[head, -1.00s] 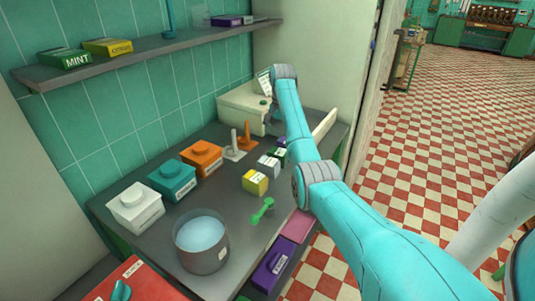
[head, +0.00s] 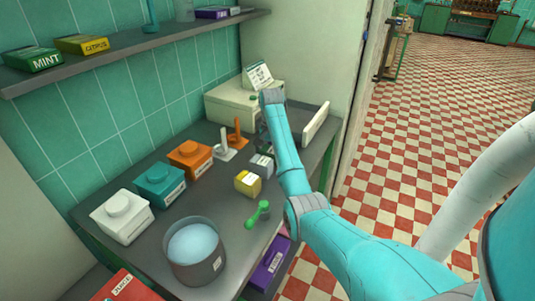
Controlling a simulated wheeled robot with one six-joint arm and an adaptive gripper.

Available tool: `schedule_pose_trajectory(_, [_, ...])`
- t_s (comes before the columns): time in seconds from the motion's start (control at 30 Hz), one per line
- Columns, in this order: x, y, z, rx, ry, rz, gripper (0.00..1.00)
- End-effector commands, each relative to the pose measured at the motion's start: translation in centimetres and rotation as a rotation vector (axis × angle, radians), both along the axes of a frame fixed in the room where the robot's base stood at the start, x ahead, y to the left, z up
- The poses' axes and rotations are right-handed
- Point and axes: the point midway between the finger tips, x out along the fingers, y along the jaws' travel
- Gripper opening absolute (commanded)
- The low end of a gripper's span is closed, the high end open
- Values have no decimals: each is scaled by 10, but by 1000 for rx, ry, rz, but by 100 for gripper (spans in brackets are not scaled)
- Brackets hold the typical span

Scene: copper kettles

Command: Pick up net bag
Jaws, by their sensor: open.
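I cannot make out a net bag in the head view. My gripper (head: 262,132) is a small dark shape below the wrist of my teal arm, largely hidden by the arm. It is open, over the back right part of the dark counter, beside a cream box (head: 232,108). I cannot tell whether anything is between its fingers. An upright pale panel (head: 315,123) stands to the right of the arm, and the space between it and the cream box is partly hidden.
On the counter (head: 150,235) stand white (head: 122,220), teal (head: 160,184) and orange (head: 190,158) boxes, a pot of pale blue liquid (head: 194,250), a yellow box (head: 247,184) and a green scoop-like object (head: 259,212). A shelf (head: 130,45) runs above. Checkered floor lies right.

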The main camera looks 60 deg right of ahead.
Motion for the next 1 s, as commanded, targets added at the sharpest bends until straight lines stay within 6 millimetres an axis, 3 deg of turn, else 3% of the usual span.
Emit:
schedule_pose_trajectory(0.4, [-8, 5, -11, 0, 0, -2, 100])
schedule_pose_trajectory(0.47, [-8, 5, -11, 0, 0, -2, 88])
schedule_pose_trajectory(0.63, [-8, 5, -11, 0, 0, -2, 45])
schedule_pose_trajectory(1.0, [-6, 4, -8, 0, 0, -1, 43])
